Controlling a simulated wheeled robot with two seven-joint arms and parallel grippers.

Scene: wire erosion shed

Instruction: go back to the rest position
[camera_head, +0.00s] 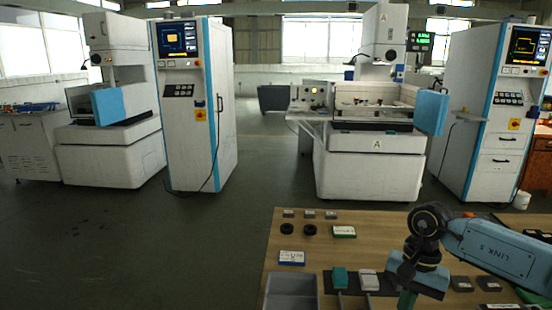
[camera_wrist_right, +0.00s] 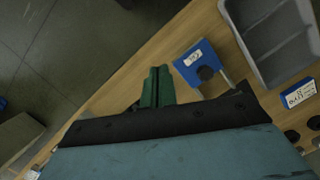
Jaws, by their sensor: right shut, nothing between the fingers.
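My right arm comes in from the right over the wooden table in the head view. Its gripper (camera_head: 407,299) points down at the front of the table and is partly cut off by the lower edge. In the right wrist view the green fingers of this gripper (camera_wrist_right: 157,87) are closed together with nothing between them. Bare table and floor show around the fingertips. A blue block with a white label (camera_wrist_right: 194,62) and a dark round knob lies on the table close to the right of the fingers. My left gripper is in neither view.
The wooden table (camera_head: 272,242) holds a grey tray (camera_head: 268,292), a blue-and-white box (camera_head: 291,257), two black rings (camera_head: 286,229), a green-and-white box (camera_head: 343,231), a teal block (camera_head: 339,277) and a light block (camera_head: 369,281). Machines stand behind, across open floor (camera_head: 130,235).

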